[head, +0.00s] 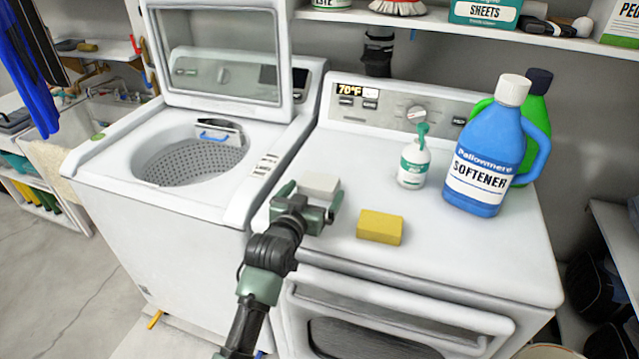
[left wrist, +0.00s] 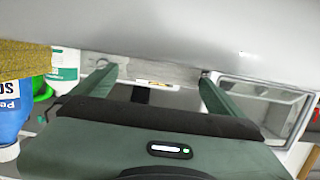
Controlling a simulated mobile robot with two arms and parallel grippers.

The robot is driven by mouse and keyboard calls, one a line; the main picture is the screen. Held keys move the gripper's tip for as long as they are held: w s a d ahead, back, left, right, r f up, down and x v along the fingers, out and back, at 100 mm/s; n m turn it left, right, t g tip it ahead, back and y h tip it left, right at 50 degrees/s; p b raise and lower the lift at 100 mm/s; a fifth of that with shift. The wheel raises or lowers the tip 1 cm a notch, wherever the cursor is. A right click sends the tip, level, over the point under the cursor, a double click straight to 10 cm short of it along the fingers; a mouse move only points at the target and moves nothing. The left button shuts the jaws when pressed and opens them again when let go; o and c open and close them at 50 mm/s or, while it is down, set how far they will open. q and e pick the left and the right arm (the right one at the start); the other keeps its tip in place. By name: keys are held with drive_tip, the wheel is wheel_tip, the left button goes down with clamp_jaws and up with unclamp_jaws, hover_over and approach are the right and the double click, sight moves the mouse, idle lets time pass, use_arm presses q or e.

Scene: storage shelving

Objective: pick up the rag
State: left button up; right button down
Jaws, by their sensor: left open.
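In the left wrist view the open fingers (left wrist: 160,85) show with nothing clearly gripped; I cannot tell the rag apart there with certainty. My right gripper is not in view.
A yellow sponge (head: 380,227) lies right of the gripper. A pump bottle (head: 413,165), a blue softener bottle (head: 482,165) and a green bottle (head: 535,105) stand farther back. The washer (head: 150,235) at left has its lid open. A shelf (head: 450,25) hangs above.

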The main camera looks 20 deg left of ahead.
sight(318, 185)
use_arm(q)
drive_tip(key=shift+w+a+f+p, duration=0.1)
drive_tip(key=shift+w+p, duration=0.05)
drive_tip(key=shift+w, duration=0.35)
drive_tip(key=shift+w+f+p, duration=0.1)
drive_tip(key=shift+w+p, duration=0.05)
drive_tip(key=shift+w, duration=0.35)
drive_tip(key=shift+w+f, duration=0.25)
drive_tip(key=shift+w, duration=0.35)
drive_tip(key=shift+w+f, duration=0.2)
drive_tip(key=shift+w, duration=0.35)
drive_tip(key=shift+w+f, duration=0.1)
drive_tip(key=shift+w, duration=0.25)
drive_tip(key=shift+s, duration=0.1)
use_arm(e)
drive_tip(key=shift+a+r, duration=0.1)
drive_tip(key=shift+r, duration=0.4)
use_arm(q)
drive_tip(key=c, duration=1.3)
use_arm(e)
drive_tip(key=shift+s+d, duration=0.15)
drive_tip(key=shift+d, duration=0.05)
